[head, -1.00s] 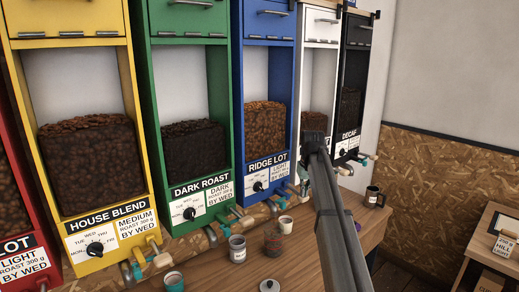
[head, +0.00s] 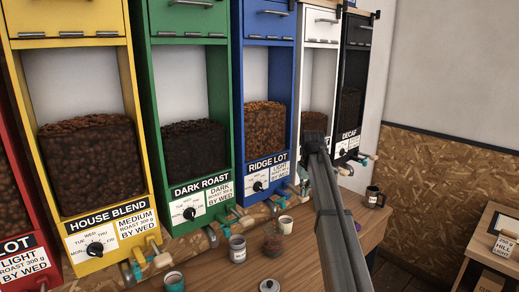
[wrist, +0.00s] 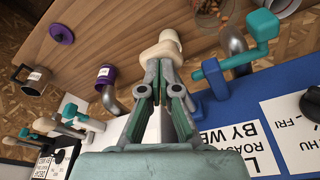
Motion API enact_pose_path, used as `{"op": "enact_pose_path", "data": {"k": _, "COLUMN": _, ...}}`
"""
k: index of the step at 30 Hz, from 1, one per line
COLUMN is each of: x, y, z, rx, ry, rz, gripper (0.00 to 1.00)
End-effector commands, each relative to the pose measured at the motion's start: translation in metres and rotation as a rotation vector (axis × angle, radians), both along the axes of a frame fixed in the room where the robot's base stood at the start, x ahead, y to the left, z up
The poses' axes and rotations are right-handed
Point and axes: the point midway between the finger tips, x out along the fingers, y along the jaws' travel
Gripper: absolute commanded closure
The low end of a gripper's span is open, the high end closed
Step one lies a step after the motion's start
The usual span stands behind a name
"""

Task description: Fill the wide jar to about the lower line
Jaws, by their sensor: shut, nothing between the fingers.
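A clear glass jar (head: 272,244), apparently the wide jar, stands on the counter in front of the blue RIDGE LOT dispenser (head: 266,140). It shows dark reddish-brown content; its lines cannot be read. Part of it shows at the top edge of the wrist view (wrist: 268,10). My gripper (wrist: 160,72) is shut and empty in the wrist view. Its fingertips are at a cream lever (wrist: 164,42), close to or touching it. This lever is beside the blue dispenser's teal handle (wrist: 262,26). In the head view my arm hides the gripper, in front of the white dispenser (head: 318,70).
A metal spout (wrist: 112,100) and a purple labelled cup (wrist: 105,73) are left of my gripper. A dark mug (head: 375,197) stands at the counter's right.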

Motion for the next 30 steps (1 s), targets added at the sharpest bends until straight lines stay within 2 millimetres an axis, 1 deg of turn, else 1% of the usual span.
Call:
{"op": "enact_pose_path", "data": {"k": 4, "x": 0.000, "y": 0.000, "z": 0.002, "rx": 0.000, "ry": 0.000, "rz": 0.000, "gripper": 1.00}}
{"op": "enact_pose_path", "data": {"k": 8, "x": 0.000, "y": 0.000, "z": 0.012, "rx": 0.000, "ry": 0.000, "rz": 0.000, "gripper": 1.00}}
{"op": "enact_pose_path", "data": {"k": 24, "x": 0.000, "y": 0.000, "z": 0.071, "rx": 0.000, "ry": 0.000, "rz": 0.000, "gripper": 1.00}}
{"op": "enact_pose_path", "data": {"k": 27, "x": 0.000, "y": 0.000, "z": 0.080, "rx": 0.000, "ry": 0.000, "rz": 0.000, "gripper": 1.00}}
{"op": "enact_pose_path", "data": {"k": 30, "x": 0.000, "y": 0.000, "z": 0.085, "rx": 0.000, "ry": 0.000, "rz": 0.000, "gripper": 1.00}}
